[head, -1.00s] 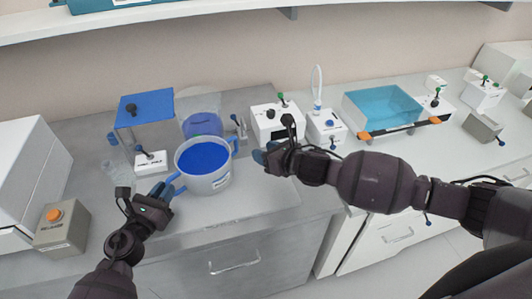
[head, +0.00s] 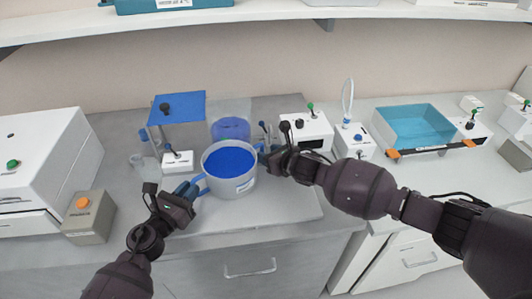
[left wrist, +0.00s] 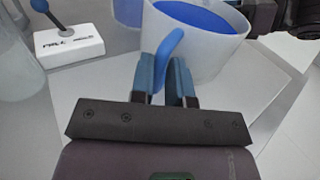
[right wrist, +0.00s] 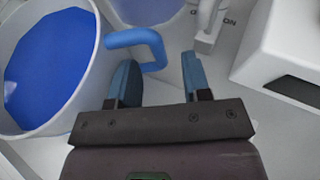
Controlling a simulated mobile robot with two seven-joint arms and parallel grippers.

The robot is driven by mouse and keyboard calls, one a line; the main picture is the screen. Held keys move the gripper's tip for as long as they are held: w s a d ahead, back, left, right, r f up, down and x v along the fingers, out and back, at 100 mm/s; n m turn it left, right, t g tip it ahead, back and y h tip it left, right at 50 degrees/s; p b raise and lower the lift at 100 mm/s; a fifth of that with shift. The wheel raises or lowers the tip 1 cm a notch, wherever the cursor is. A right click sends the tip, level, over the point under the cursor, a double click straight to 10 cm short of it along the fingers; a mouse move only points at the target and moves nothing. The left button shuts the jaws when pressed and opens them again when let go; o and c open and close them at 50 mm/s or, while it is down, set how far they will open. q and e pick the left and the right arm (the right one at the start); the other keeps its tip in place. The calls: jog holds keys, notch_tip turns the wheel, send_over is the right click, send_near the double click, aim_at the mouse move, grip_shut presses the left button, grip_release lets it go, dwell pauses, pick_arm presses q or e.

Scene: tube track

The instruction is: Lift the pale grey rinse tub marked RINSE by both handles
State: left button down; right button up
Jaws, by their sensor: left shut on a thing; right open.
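The pale grey rinse tub (head: 234,186), round with blue liquid inside and a label on its front, stands upright on the grey counter. It has a blue handle on each side. My left gripper (head: 188,190) is shut on the left handle (left wrist: 168,52), which shows between its fingers (left wrist: 166,82) in the left wrist view. My right gripper (head: 267,156) is open beside the right handle. In the right wrist view the right handle (right wrist: 152,42) lies just ahead of the open fingers (right wrist: 158,80), nearer the left one, not clasped.
Behind the tub are a stand with a blue top (head: 178,106) and a clear vessel of blue liquid (head: 231,128). White boxes with levers (head: 308,132) and a teal basin (head: 415,128) stand to the right. A box with an orange button (head: 90,216) is at left.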

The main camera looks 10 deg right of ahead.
jog(key=shift+x, duration=0.95)
grip_shut()
dwell(0.8)
dwell(0.6)
